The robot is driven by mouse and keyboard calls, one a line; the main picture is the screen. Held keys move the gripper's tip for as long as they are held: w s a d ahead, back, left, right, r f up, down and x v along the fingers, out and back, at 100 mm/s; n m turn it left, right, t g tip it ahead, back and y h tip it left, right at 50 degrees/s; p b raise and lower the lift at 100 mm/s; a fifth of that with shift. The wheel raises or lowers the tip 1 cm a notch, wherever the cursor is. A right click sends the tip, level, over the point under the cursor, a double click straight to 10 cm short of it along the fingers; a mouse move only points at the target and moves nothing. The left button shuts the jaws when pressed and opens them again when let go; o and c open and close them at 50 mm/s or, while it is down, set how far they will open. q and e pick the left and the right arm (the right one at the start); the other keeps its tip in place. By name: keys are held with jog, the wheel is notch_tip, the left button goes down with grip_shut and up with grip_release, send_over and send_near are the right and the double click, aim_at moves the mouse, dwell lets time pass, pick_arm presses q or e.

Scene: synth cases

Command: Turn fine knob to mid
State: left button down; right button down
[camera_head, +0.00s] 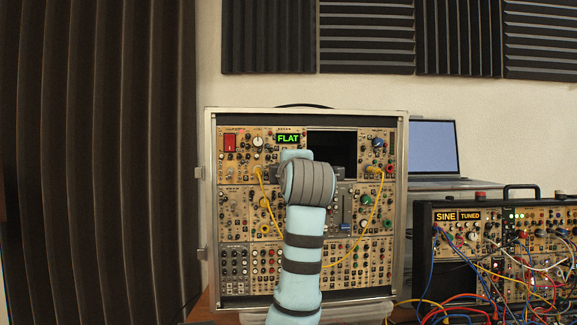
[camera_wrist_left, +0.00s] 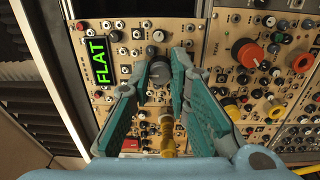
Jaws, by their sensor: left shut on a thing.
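The dark grey fine knob (camera_wrist_left: 159,71) sits on a tan synth panel in the left wrist view, with its label too small to read. My left gripper (camera_wrist_left: 160,66) has its two teal fingers on either side of the knob and is shut on it. In the head view my left arm hides the knob and the fingertips. The knob's pointer angle cannot be told. My right gripper is not in view.
A yellow cable (camera_wrist_left: 167,130) plugs in close to the fingers in the left wrist view. A large orange-red knob (camera_wrist_left: 246,52) lies to the right. A second synth case (camera_head: 505,250) with many cables and a laptop (camera_head: 433,147) stand at the right.

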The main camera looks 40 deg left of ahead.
pick_arm(q)
jog(key=shift+f, duration=0.1)
jog(key=c, duration=1.5)
grip_release()
jog(key=v, duration=1.2)
